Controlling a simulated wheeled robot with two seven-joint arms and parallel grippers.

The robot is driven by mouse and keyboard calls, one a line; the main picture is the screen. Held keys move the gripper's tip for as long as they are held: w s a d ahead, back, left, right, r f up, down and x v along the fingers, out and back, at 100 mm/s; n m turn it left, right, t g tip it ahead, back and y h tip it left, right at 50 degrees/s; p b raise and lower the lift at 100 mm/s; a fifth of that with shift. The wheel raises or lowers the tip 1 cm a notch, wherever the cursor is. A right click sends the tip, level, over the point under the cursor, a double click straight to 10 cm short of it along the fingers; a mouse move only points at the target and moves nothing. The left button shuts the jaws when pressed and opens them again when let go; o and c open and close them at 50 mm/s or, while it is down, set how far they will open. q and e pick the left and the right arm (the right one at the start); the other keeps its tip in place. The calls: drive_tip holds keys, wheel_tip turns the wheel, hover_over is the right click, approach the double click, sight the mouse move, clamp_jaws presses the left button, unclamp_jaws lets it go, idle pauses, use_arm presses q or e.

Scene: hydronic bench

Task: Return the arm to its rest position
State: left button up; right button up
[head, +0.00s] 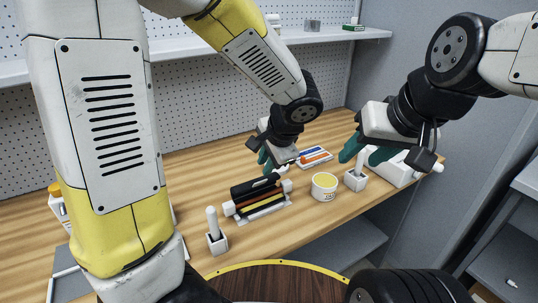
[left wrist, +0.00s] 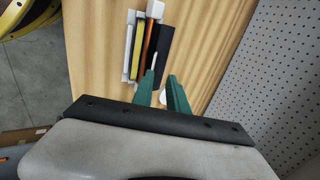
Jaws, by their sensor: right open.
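My left gripper (head: 270,158) is over the bench, just behind the right end of a rack of black, orange and yellow bars. In the left wrist view its two green fingers (left wrist: 163,88) stand apart, with a small white piece (left wrist: 163,98) visible between them; I cannot tell whether they touch it. The rack's yellow bar (left wrist: 139,48) lies beyond the fingertips there. My right gripper (head: 364,153) is open, its green fingers on either side of the white post of a small white holder (head: 355,181). I cannot tell whether they touch the post.
A white cup with a yellow top (head: 324,186) stands between the rack and the holder. Another white holder with a post (head: 216,238) is at the front left. A flat tray with coloured strips (head: 314,157) lies behind. A perforated wall (head: 200,115) and shelf (head: 335,35) close the back.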

use_arm(q)
drive_tip(key=s+a+r+n+t+h, duration=0.1)
drive_tip(key=s+a+r+n+h, duration=0.4)
drive_tip(key=s+a+r+n, duration=0.4)
drive_tip(key=s+r+n, duration=0.1)
drive_tip(key=s+r, duration=0.2)
drive_tip(key=s, duration=0.1)
drive_tip(key=shift+a+n, duration=0.25)
drive_tip(key=shift+n, duration=0.05)
drive_tip(key=shift+s, duration=0.1)
use_arm(e)
clamp_jaws()
idle(0.9)
